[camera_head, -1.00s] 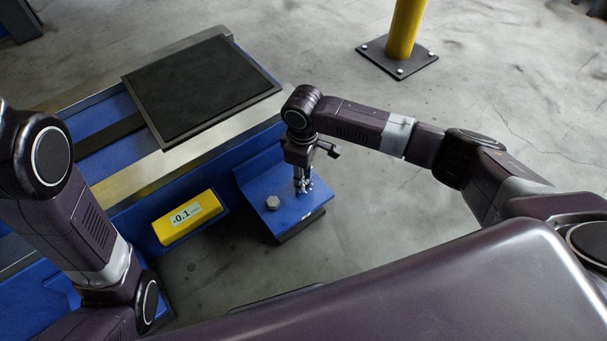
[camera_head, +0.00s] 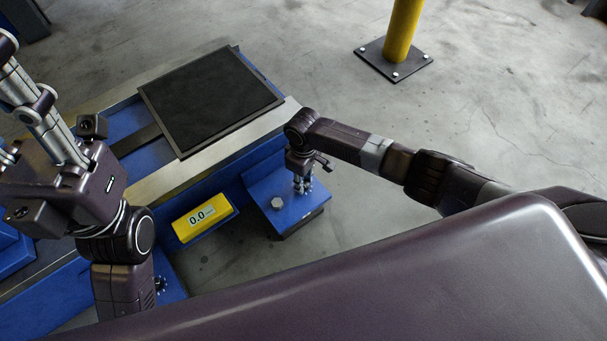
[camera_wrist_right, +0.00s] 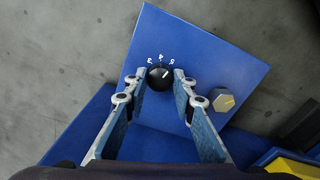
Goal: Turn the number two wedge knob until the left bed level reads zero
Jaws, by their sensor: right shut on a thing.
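The black round wedge knob (camera_wrist_right: 159,78) with a pale pointer line sits on a blue block (camera_head: 300,213); small white marks run along its far side, too small to read surely. My right gripper (camera_head: 303,188) points down over the block. In the right wrist view its two fingers (camera_wrist_right: 159,80) are shut on the knob, one on each side. The yellow level box (camera_head: 202,216) beside the bed reads 0.0. My left gripper (camera_head: 45,130) is close to the head camera at the left, away from the knob, its fingertips cut off.
A dark flat plate (camera_head: 212,98) lies on the bed. A yellow post (camera_head: 403,35) stands at the back. The floor to the right is clear.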

